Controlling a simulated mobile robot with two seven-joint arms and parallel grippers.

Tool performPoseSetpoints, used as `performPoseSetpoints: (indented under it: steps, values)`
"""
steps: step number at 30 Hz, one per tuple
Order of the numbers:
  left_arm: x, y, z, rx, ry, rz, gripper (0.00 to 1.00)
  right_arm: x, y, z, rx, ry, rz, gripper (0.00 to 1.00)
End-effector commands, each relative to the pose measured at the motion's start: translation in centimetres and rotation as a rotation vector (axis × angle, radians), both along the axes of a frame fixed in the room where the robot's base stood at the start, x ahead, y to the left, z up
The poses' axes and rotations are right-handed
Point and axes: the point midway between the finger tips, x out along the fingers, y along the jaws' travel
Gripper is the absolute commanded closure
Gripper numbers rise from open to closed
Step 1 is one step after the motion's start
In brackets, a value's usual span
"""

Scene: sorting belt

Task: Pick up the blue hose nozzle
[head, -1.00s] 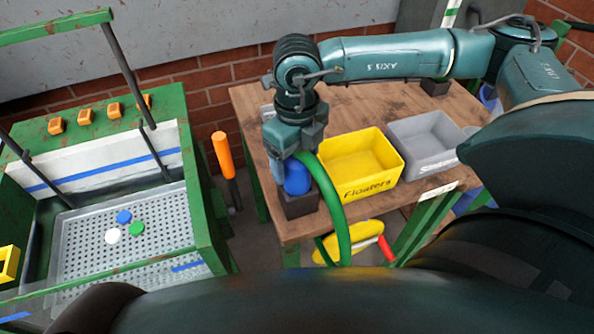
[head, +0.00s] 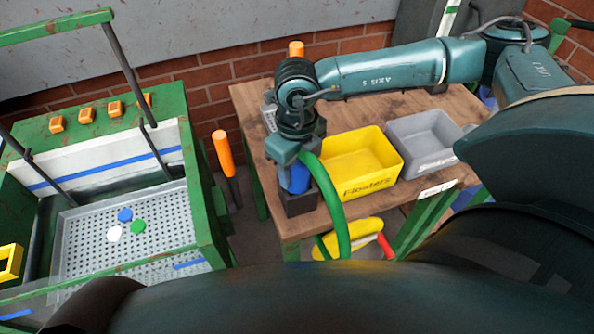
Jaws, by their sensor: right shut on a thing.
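The blue hose nozzle (head: 298,178) is at the dark holder (head: 299,202) on the front left corner of the wooden table. A green hose (head: 335,200) arcs from its top down to the right, past the table's edge. My right gripper (head: 292,162) comes from above and is shut on the nozzle; its fingers are partly hidden by the wrist. I cannot tell whether the nozzle is clear of the holder. My left gripper is not in view.
A yellow bin (head: 356,165) and a grey bin (head: 423,142) stand on the table (head: 262,150) right of the nozzle. At left, a green-framed sorting tray (head: 85,235) holds blue, green and white discs. An orange-handled tool (head: 224,153) stands between.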

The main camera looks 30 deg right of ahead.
Motion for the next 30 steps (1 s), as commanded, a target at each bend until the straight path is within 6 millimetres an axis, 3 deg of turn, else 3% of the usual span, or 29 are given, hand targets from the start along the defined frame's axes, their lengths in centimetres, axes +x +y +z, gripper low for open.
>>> performPoseSetpoints:
  steps: [4, 13, 24, 30]
  values:
    - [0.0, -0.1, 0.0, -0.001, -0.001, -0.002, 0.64, 0.0, 0.0, 0.1, 0.000, -0.001, 0.000, 0.77]
    - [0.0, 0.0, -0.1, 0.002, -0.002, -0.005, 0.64, 0.1, 0.0, 0.8, 0.000, -0.004, -0.001, 0.77]
    - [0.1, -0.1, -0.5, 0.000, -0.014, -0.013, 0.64, 0.1, 0.0, 7.6, 0.002, -0.007, 0.000, 0.77]
    - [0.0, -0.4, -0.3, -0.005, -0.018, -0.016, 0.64, 0.0, 0.0, 9.8, 0.002, -0.003, 0.001, 0.77]
